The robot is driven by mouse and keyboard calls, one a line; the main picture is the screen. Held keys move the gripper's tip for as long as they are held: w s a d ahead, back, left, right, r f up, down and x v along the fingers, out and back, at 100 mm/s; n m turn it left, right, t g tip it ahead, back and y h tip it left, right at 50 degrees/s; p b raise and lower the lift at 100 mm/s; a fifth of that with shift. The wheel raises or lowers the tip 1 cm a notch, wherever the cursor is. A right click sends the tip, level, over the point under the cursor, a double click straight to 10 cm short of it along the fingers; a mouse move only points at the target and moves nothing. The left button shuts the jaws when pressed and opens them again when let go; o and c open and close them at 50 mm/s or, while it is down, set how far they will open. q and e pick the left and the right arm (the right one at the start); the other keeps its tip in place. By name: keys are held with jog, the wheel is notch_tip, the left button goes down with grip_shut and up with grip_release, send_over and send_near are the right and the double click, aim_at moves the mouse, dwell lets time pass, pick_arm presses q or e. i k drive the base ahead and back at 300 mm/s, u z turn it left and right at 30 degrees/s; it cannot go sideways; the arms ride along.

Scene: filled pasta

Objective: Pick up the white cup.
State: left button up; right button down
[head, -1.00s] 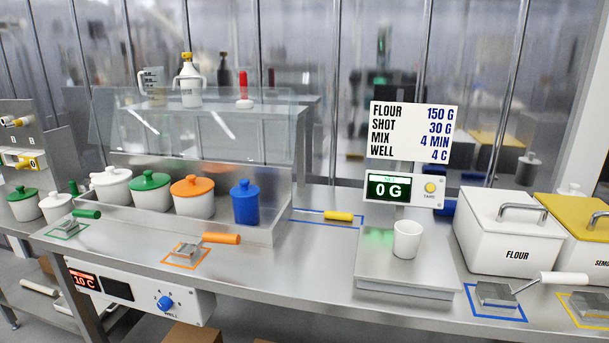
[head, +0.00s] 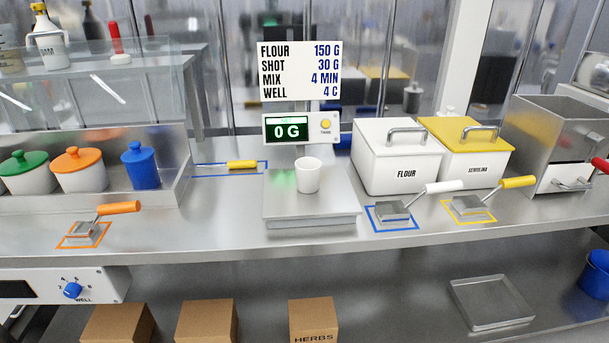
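The white cup (head: 308,176) stands upright on the steel plate of the scale (head: 310,210), near the middle of the head view. It is in front of the green display (head: 287,132), which reads 0 G. The cup looks open at the top; its inside is too small to make out. Neither of my grippers is in view.
Right of the scale are a scoop (head: 393,210), the white FLOUR bin (head: 397,165) and a yellow-lidded bin (head: 480,160). Left are an orange-handled scoop (head: 88,230), a blue jar (head: 141,170) and a yellow-handled tool (head: 242,164). The counter front (head: 200,235) has free room.

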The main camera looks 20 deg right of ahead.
aim_at(308, 176)
jog(key=u, duration=1.1)
jog(key=k, duration=0.65)
jog(key=z, duration=1.05)
jog(key=i, duration=0.5)
jog(key=u, duration=0.05)
